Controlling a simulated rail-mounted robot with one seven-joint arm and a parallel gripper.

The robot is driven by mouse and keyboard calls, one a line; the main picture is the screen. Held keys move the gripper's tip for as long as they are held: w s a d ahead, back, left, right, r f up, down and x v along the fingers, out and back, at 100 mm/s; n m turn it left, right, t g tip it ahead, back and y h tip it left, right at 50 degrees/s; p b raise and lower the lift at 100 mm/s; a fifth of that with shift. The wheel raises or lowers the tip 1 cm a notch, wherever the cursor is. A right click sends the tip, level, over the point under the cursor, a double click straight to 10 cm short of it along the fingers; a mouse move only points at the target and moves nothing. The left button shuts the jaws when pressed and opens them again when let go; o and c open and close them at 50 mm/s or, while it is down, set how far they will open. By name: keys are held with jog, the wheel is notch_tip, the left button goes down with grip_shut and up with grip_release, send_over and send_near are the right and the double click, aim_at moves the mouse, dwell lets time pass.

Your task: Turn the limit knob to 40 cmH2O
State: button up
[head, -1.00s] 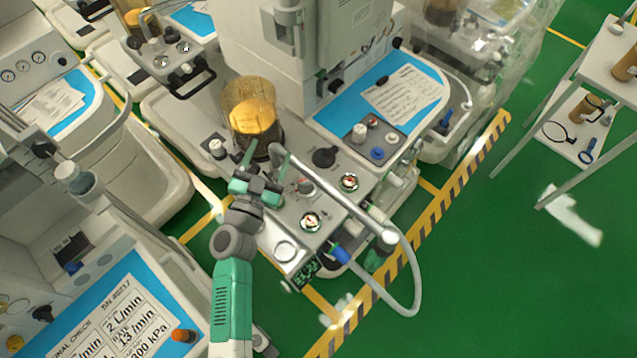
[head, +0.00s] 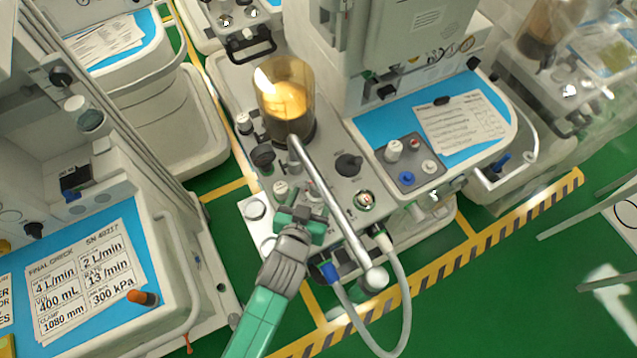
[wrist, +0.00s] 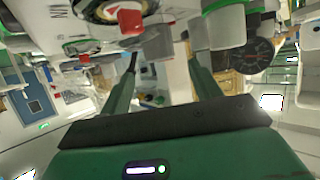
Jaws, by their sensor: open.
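My gripper (head: 303,218) is over the front part of the grey machine panel (head: 338,187), below the amber bellows canister. Its jaws are open, with nothing between them. In the wrist view its two fingers (wrist: 164,75) stand apart. A red-marked knob or dial (wrist: 125,18) shows above the left finger, and a dark round dial (wrist: 252,55) is right of the right finger. I cannot read which knob is the limit knob; the gripper hides part of the panel.
The amber canister (head: 286,100) stands behind the gripper. A pale tube arm (head: 335,212) crosses the panel close to its right, with a hose (head: 404,300) looping down. A blue-topped cart (head: 90,275) with a check sheet is at left. Green floor is open at lower right.

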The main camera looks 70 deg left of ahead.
jog(key=x, duration=0.4)
jog(key=c, duration=1)
